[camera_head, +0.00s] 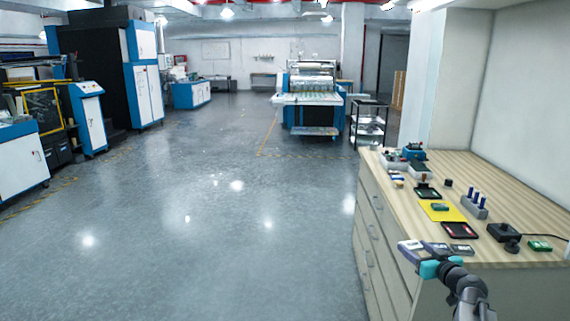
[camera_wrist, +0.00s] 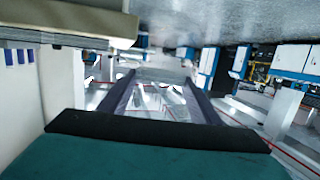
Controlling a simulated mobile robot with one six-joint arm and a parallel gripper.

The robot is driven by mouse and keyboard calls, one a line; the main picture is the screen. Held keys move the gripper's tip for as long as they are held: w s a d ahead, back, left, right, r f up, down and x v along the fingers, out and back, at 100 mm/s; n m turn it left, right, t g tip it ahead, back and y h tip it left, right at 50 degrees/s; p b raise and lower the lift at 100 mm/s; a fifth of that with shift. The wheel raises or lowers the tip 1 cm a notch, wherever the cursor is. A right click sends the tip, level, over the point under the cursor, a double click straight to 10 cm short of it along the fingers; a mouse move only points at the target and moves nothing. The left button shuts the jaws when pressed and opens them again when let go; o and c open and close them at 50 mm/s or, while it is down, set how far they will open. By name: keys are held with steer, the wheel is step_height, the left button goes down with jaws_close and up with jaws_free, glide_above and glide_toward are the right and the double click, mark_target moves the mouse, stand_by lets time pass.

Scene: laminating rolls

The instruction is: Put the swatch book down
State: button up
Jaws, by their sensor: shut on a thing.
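My gripper (camera_head: 424,252) is at the near left corner of the counter (camera_head: 530,200), by its edge. Its teal body and dark fingers show in the head view. The swatch book (camera_head: 410,246) looks like a small light grey, flat piece at the fingertips, and the gripper is shut on it. In the wrist view, the two dark fingers (camera_wrist: 158,88) reach forward with a pale, glassy-looking area between them; the book's outline is unclear there. I cannot tell whether the book touches the counter.
Open floor lies left.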

steer(key=s+a+f+n+g+y+b, duration=0.1)
steer(key=s+a+f+n+y, duration=0.2)
steer(key=a, duration=0.5)
steer(key=s+a+f+n+g+y+b, duration=0.1)
steer(key=a+f+y+b, duration=0.1)
steer(key=a+f, duration=0.35)
steer(key=s+a+f+n+g+y+b, duration=0.1)
steer(key=s+a+f+n+y, duration=0.15)
steer(key=a, duration=0.65)
steer(key=s+a+r+n+g+y, duration=0.1)
steer(key=s+a+n+g+y, duration=0.1)
steer(key=s+a+g+y, duration=0.1)
steer(key=shift+s+a+r+n, duration=0.35)
steer(key=shift+s+a, duration=0.25)
steer(key=shift+a, duration=0.1)
steer(key=shift+d, duration=0.45)
steer(key=shift+a, duration=0.1)
steer(key=shift+a+g, duration=0.3)
steer(key=shift+a, duration=0.2)
